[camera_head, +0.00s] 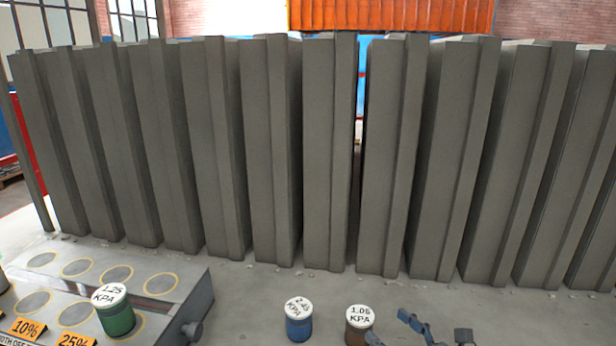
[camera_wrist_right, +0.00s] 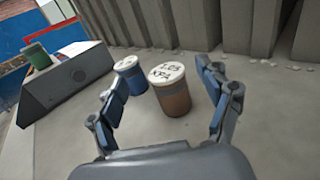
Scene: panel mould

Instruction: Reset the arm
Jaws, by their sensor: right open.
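My right gripper (camera_head: 435,331) shows at the bottom edge of the head view, right of the canisters. In the right wrist view its two fingers (camera_wrist_right: 165,105) are spread wide with nothing held between them. A brown canister marked 1.05 KPA (camera_head: 358,325) stands upright on the floor to the left of the gripper; in the right wrist view it stands beyond the open fingers (camera_wrist_right: 172,95). A blue canister marked 2.45 KPA (camera_head: 298,322) stands beside it, also seen behind the left finger in the wrist view (camera_wrist_right: 130,76). My left gripper is not in view.
A grey platform (camera_head: 190,292) with round pads, 10% and 25% labels stands at the left. A green canister marked 1.25 KPA (camera_head: 116,312) is on it. A row of tall grey panels (camera_head: 325,150) stands across the back, with small rubble at their feet. Floor around the canisters is clear.

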